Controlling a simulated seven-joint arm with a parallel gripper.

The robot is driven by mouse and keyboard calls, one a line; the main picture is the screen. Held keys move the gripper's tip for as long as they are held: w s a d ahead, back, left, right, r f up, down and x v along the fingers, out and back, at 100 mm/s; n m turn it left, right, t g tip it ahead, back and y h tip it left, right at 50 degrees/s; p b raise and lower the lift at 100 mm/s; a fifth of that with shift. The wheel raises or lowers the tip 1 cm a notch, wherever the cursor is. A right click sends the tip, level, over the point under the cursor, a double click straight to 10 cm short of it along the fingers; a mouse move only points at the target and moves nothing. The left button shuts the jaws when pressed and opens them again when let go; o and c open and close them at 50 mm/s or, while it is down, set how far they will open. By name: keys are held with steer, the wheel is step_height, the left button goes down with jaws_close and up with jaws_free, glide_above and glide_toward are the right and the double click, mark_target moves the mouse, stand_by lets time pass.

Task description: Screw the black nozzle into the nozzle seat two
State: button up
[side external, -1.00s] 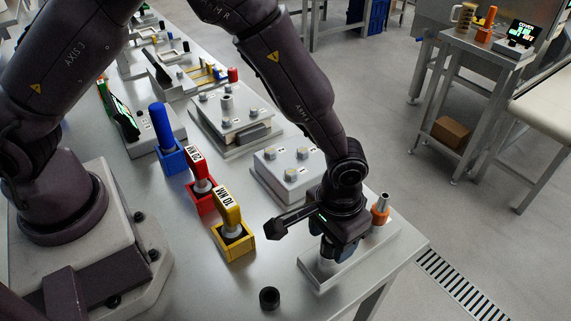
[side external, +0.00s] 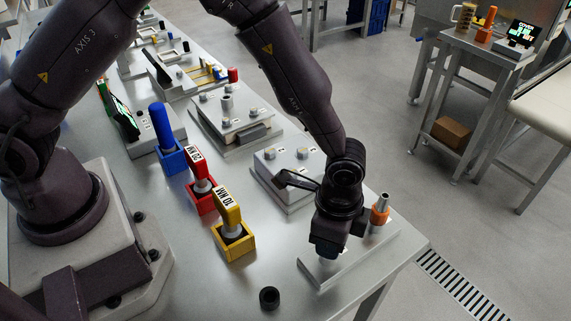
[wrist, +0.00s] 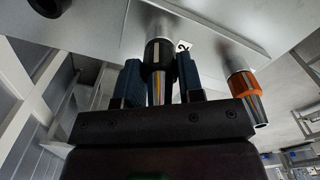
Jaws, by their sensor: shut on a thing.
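The black nozzle (wrist: 158,54), with a metal tip, sits between the two blue fingers of my gripper (wrist: 160,82) in the wrist view. My gripper is shut on it. The nozzle's black end meets the metal nozzle seat two (wrist: 160,18), beside a label "2" (wrist: 183,46). They look in line; how far the thread is engaged cannot be seen. In the side view my gripper (side external: 328,250) points down over the metal plate (side external: 312,276), and it hides the black nozzle and its seat.
An orange-ringed metal nozzle (side external: 380,210) stands upright on the same plate, close beside my gripper. A black ring (side external: 269,297) lies near the table's front edge. Yellow (side external: 236,245), red (side external: 202,196) and blue (side external: 171,158) tool holders stand to the left. A grey box (side external: 290,192) is behind.

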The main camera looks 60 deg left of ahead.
steer(key=m, duration=0.3)
steer(key=shift+m, duration=0.3)
steer(key=m, duration=0.7)
steer(key=shift+m, duration=0.4)
steer(key=m, duration=0.4)
steer(key=shift+f+m, duration=0.1)
steer(key=shift+m, duration=0.3)
steer(key=m, duration=0.6)
steer(key=shift+m, duration=0.3)
